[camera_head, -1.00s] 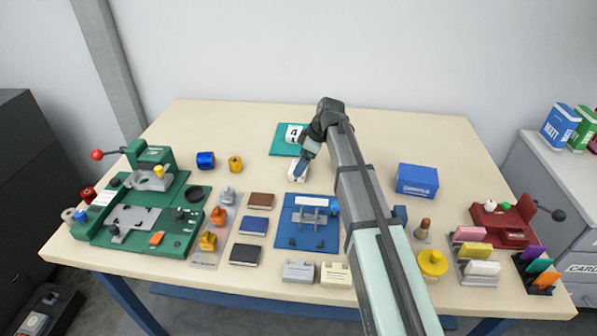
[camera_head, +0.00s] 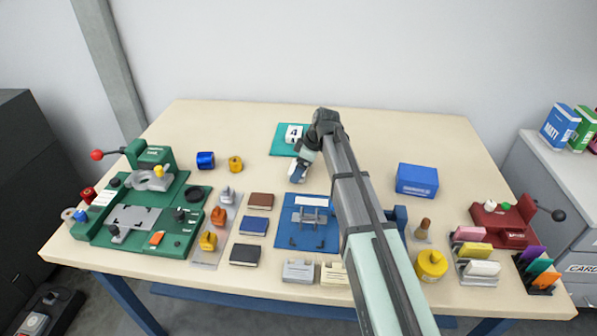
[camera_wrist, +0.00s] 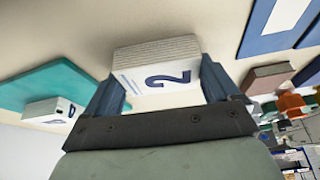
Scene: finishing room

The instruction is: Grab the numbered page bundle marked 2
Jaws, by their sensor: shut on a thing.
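The page bundle marked 2 (camera_wrist: 158,68) is a white block of pages with a dark numeral, seen close in the wrist view. My gripper (camera_wrist: 160,88) is shut on it, with one blue finger on each side. In the head view my gripper (camera_head: 299,170) is just in front of the teal mat, and the bundle is mostly hidden by it. Another bundle marked 4 (camera_head: 293,133) lies on the teal mat (camera_head: 283,148). Whether the held bundle touches the table is hard to tell.
A blue fixture board (camera_head: 290,232) lies in front of my gripper, with small books (camera_head: 256,226) to its left. A blue box (camera_head: 417,180) stands to the right. A green press (camera_head: 150,215) fills the left side. The table behind the blue box is clear.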

